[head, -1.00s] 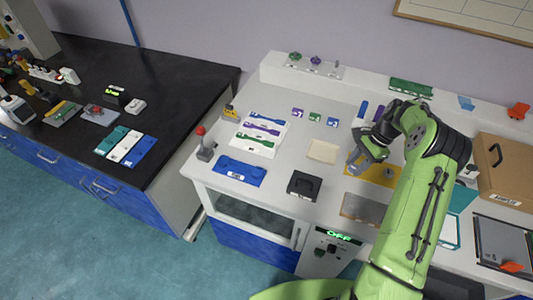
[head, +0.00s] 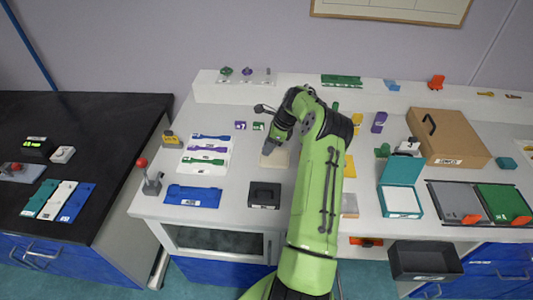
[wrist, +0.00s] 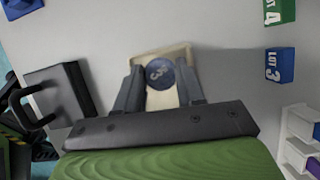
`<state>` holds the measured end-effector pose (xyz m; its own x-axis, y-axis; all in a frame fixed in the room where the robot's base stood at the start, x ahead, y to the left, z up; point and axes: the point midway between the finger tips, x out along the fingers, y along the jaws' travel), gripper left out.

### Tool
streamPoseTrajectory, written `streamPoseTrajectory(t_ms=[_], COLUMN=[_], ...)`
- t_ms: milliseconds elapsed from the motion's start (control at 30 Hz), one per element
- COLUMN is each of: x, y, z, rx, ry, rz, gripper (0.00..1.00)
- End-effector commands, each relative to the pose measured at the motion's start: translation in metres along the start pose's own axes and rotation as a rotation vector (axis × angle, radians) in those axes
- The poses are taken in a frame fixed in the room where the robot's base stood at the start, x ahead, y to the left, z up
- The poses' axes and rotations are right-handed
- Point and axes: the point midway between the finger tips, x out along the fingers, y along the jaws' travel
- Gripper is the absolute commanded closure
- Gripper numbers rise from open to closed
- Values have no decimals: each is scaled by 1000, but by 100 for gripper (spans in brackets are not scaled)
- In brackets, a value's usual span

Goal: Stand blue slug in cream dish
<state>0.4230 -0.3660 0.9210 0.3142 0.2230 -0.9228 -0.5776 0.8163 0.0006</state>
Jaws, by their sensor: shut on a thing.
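My gripper (wrist: 160,90) is shut on the blue slug (wrist: 160,73), whose round dark-blue top with pale marking faces the wrist camera between the two fingers. The cream dish (wrist: 180,52) lies beyond and beneath it, its rim showing around the slug and fingers. I cannot tell whether the slug touches the dish floor. In the head view the cream dish (head: 282,160) is partly hidden by my arm, and my gripper (head: 274,152) is over it. The slug is not clear there.
A black box with a handle (head: 264,195) stands in front of the dish. A blue LOT 3 block (wrist: 280,65) and a green block (wrist: 279,11) stand to its side. A blue tray (head: 192,196) lies at left. A teal open box (head: 401,172) stands at right.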

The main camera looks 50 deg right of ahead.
Motion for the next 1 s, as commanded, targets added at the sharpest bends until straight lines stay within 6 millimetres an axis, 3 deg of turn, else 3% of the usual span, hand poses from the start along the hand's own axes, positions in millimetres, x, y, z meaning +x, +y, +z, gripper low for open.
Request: streamPoseTrajectory(t_ms=[133,467,500,567,867,1000], x=[26,31,31,31,26,0], y=[1,1,0,0,0,0], z=[-11,-13,-13,-12,-11,-11], rx=[1,-1,-1,-1,-2,-2], ry=[1,1,1,1,1,1], rz=[5,2,2,2,1,-3], gripper=[90,90,59,51,51,51])
